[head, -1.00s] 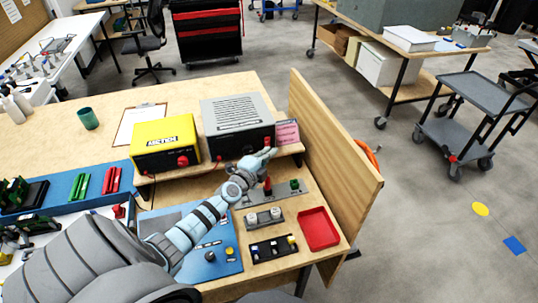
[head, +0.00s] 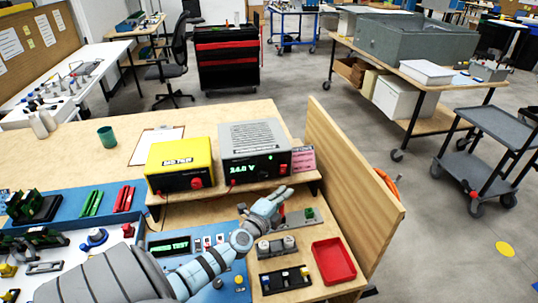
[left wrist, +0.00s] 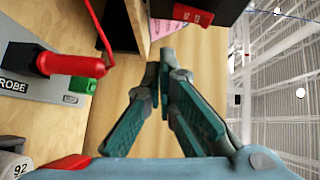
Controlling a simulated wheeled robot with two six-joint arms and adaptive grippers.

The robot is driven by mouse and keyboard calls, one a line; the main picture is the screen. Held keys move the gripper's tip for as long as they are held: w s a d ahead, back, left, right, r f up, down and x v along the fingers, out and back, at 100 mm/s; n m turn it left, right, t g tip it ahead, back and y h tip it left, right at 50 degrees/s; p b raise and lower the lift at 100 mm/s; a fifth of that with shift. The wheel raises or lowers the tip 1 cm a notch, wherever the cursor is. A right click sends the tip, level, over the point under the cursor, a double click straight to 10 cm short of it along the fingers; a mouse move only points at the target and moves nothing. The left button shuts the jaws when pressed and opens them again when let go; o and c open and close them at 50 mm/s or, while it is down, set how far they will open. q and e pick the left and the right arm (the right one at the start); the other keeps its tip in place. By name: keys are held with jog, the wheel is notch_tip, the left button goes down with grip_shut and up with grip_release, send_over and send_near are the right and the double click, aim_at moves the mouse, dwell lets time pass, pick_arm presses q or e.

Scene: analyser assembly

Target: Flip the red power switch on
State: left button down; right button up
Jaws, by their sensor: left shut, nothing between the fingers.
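The grey power unit (head: 254,140) stands on the raised shelf, and its front display (head: 243,171) is lit with green digits reading 24.0 V. The red power switch (head: 283,170) is at the right of its front; a red block with faint lettering (left wrist: 195,12), likely this switch, shows at the top of the left wrist view. My left gripper (head: 286,191) is shut and empty, below and apart from the switch, near the shelf's right front. Its fingertips (left wrist: 165,55) meet in the left wrist view. My right gripper is not in view.
A probe fixture with a red handle (left wrist: 75,64) is beside the gripper. A yellow meter (head: 180,162) stands left of the power unit. A wooden side panel (head: 350,185) bounds the right. A red tray (head: 334,260) and grey block (head: 275,247) sit in front.

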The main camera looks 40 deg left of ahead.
pick_arm(q)
jog(key=s+d+f+b, duration=0.1)
jog(key=s, duration=0.7)
jog(key=shift+d+f+b, duration=0.2)
jog(key=shift+d+b, duration=0.2)
